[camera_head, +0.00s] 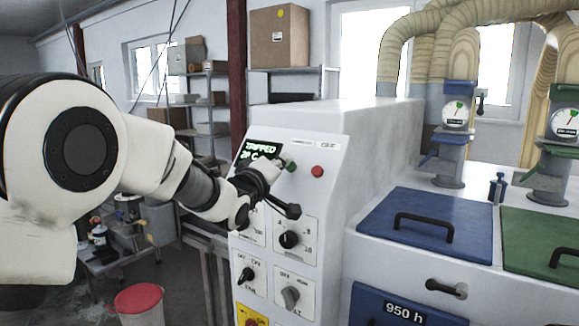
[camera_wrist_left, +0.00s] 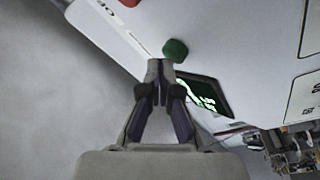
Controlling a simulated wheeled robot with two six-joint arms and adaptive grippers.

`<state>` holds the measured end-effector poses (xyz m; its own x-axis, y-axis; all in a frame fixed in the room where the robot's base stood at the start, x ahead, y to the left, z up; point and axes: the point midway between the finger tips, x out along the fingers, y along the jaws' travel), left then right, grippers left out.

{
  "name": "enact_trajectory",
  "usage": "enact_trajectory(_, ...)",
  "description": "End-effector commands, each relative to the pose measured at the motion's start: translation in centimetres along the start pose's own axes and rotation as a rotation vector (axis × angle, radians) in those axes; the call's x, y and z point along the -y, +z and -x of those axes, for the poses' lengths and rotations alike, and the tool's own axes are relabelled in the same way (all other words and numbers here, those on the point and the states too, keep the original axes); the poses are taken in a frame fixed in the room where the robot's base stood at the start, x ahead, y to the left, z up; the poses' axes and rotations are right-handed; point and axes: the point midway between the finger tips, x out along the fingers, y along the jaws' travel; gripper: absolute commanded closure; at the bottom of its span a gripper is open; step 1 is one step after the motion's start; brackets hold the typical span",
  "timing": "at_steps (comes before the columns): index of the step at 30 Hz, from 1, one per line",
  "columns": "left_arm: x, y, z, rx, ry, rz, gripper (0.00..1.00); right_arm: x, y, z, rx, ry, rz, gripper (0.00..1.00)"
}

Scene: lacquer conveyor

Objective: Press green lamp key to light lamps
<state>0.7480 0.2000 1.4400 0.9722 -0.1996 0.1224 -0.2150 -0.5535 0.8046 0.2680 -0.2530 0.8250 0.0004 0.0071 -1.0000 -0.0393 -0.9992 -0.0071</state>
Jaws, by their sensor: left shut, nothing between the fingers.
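The green lamp key (camera_head: 292,167) is a small round button on the sloped top of the white control panel (camera_head: 335,150). In the left wrist view the green key (camera_wrist_left: 175,50) is just beyond my fingertips. My left gripper (camera_head: 282,163) reaches in from the left in front of the panel, its fingers shut and empty. In the left wrist view the closed fingertips (camera_wrist_left: 160,68) point at the panel close beside the key; whether they touch it I cannot tell. A display (camera_head: 259,152) with green text reading TRIPPED is partly hidden by my gripper. My right gripper is out of view.
A red button (camera_head: 318,171) sits right of the green key. Dark rotary knobs (camera_head: 289,239) are below. Blue (camera_head: 425,225) and green (camera_head: 545,240) lids with handles are at right.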

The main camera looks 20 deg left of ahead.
Motion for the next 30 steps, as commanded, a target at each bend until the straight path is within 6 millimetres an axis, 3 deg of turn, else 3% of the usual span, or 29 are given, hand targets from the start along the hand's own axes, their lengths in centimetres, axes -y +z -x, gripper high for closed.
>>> enact_trajectory(30, 0.46, 0.46, -0.61, 0.001, -0.001, 0.0, 1.0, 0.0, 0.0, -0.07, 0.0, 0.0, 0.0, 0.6)
